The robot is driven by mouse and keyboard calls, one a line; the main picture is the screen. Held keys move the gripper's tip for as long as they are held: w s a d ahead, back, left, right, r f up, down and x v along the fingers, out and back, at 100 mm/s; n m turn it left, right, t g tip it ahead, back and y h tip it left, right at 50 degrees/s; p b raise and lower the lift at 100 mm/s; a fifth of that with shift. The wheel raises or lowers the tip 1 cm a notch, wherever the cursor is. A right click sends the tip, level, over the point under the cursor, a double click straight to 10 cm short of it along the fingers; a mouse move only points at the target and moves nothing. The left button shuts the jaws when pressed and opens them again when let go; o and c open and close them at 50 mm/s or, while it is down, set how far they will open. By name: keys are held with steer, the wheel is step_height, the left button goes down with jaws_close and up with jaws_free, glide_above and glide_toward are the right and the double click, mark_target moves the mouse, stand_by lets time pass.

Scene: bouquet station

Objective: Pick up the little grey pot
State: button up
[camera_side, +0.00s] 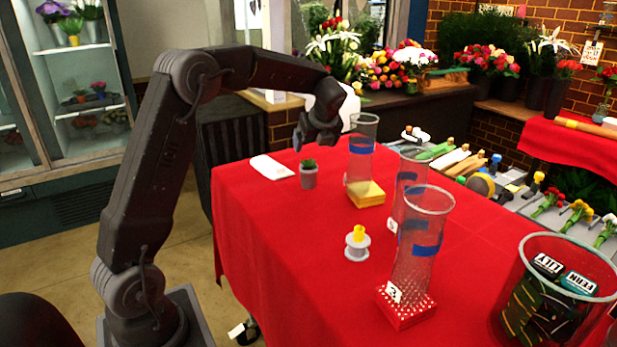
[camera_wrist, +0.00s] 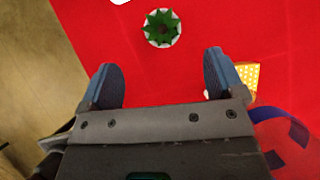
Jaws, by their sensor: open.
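The little grey pot (camera_side: 308,178) stands upright on the red table, with a small green plant in it, near the table's far left part. In the wrist view the pot (camera_wrist: 149,37) shows from above as a pale rim around the green plant, beyond my fingertips and roughly between their lines. My gripper (camera_side: 318,138) is above the pot in the side view, apart from it. In the wrist view my gripper (camera_wrist: 161,75) has its two blue-grey fingers spread wide with nothing between them.
Two more banded cylinders, one on a red studded base (camera_side: 405,306), and a spool (camera_side: 357,243) stand nearer. A white cloth (camera_side: 271,167) lies left. Red table (camera_side: 270,230) is clear in front.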

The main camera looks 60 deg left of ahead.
mark_target(309, 159)
steer(key=x, duration=1.1)
steer(key=shift+w+f, duration=0.1)
steer(key=shift+f, duration=0.25)
steer(key=shift+c, duration=0.3)
steer(key=shift+r, duration=0.1)
steer(key=c, duration=1.2)
